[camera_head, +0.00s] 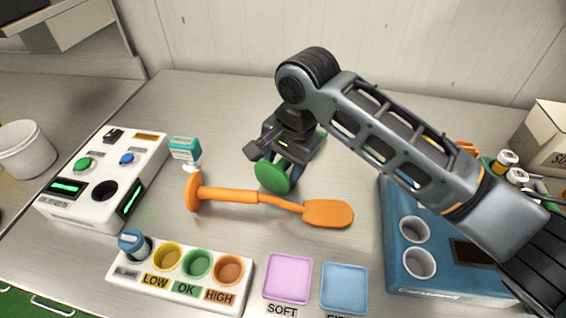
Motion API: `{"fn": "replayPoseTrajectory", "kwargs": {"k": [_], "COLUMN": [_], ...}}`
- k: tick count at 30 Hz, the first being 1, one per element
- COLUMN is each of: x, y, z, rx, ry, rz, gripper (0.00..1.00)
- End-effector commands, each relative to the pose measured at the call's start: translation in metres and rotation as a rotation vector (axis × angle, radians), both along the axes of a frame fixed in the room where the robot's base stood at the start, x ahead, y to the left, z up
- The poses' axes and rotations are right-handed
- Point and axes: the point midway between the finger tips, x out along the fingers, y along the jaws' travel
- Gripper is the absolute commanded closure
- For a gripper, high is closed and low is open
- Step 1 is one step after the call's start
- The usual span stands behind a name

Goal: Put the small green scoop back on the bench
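The small green scoop (272,178) is at my gripper, near the middle of the bench (225,105). Its round green end faces the camera, and another green part shows behind the fingers on the right. My gripper (284,167) points down with its fingers on either side of the scoop's handle and looks shut on it. The fingers and the round end hide most of the handle. I cannot tell whether the scoop touches the bench or is held just above it.
An orange scoop (280,202) lies just in front. A white device (110,175) and teal-topped stamp (185,150) stand left. A LOW/OK/HIGH rack (180,275), pink pad (288,278) and blue pad (344,288) lie in front. A blue box (440,285) is right.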

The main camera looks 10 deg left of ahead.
Motion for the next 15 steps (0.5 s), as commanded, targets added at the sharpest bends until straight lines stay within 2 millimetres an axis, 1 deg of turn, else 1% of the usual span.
{"fn": "replayPoseTrajectory", "kwargs": {"k": [5,8,11,15], "x": [0.001,-0.001,-0.002,-0.005], "y": [0.0,-0.002,-0.004,-0.01], "z": [0.003,0.014,0.032,0.061], "rx": [-0.001,0.003,0.003,0.002], "ry": [-0.002,-0.001,-0.003,-0.002], "rz": [0.001,0.0,0.001,0.001], "gripper": [0.44,0.44,0.44,0.44]}}
